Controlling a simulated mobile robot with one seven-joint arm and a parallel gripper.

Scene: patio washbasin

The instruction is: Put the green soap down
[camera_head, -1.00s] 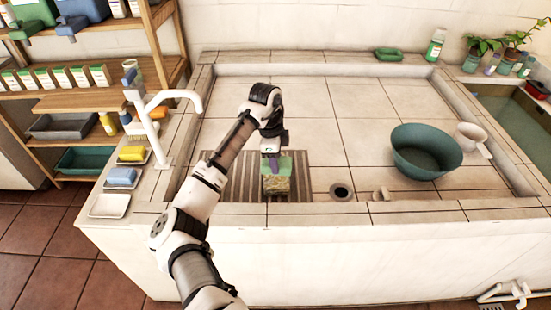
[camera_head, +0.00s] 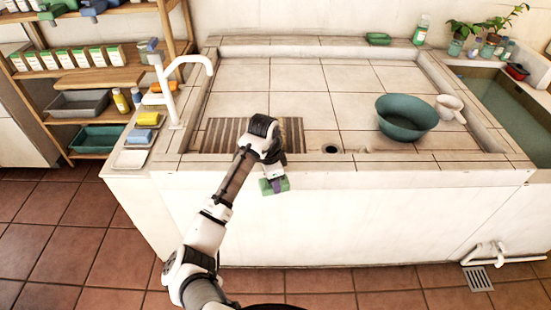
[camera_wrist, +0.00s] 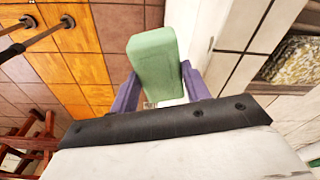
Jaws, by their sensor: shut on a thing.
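The green soap (camera_head: 267,187) is a pale green block held in my gripper (camera_head: 277,184), off the basin's front edge and in front of its white outer wall. In the wrist view the soap (camera_wrist: 152,58) sits between the two purple fingers of my gripper (camera_wrist: 160,84), which is shut on it. An empty white soap dish (camera_head: 131,159) lies on the left ledge of the basin. Behind it, a blue soap (camera_head: 139,136) and a yellow soap (camera_head: 148,118) lie on similar dishes.
A white tap (camera_head: 172,95) stands beside the dishes. The tiled basin (camera_head: 300,85) holds a slatted rack (camera_head: 222,135), a drain, a teal bowl (camera_head: 405,118) and a white dipper (camera_head: 449,106). Wooden shelves (camera_head: 100,78) stand left. A speckled block (camera_wrist: 292,62) shows in the wrist view.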

